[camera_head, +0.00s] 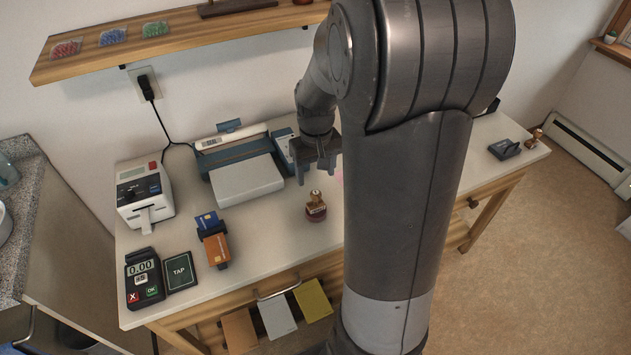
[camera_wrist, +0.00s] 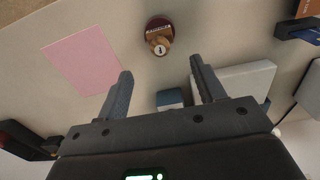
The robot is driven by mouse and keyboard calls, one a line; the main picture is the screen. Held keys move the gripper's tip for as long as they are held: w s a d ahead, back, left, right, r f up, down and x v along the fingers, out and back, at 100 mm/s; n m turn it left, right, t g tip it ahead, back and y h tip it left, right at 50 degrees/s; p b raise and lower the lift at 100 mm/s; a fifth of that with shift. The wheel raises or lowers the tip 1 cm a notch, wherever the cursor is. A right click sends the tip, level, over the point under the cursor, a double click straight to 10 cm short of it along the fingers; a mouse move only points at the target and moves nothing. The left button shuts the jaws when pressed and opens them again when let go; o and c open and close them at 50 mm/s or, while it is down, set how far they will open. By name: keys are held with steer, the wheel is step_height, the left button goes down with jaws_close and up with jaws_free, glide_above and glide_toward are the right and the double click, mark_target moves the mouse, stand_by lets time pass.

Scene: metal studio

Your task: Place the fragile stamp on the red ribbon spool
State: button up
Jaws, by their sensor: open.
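A stamp (camera_head: 316,196) with a brass-coloured knob and a brown labelled body stands upright on the work table. A dark red round piece (camera_head: 316,215), which looks like the red ribbon spool, is directly under it. In the wrist view the stamp (camera_wrist: 160,44) appears to rest on the dark red disc (camera_wrist: 153,22), whose rim shows around it. My gripper (camera_head: 314,172) is open and empty, above and behind the stamp. In the wrist view the stamp is beyond my open fingertips (camera_wrist: 160,70), apart from both.
A pink sheet (camera_wrist: 82,52) lies beside the stamp. A laminator-like machine (camera_head: 245,160), a card holder (camera_head: 214,242) and a payment terminal (camera_head: 143,277) stand to the left. A second stamp (camera_head: 536,134) and black holder (camera_head: 505,149) are at the far right. My arm hides mid-table.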

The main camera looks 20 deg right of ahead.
steer(key=s+a+r+t, duration=0.2)
steer(key=s+a+r, duration=0.2)
steer(key=s+r, duration=0.4)
steer(key=s+a+r+t, duration=0.3)
steer(key=s+a+r, duration=0.2)
steer(key=s+r, duration=0.3)
steer(key=shift+s+a+r+t, duration=0.15)
steer(key=shift+s+a+t, duration=0.15)
steer(key=shift+s, duration=0.2)
stand_by(0.6)
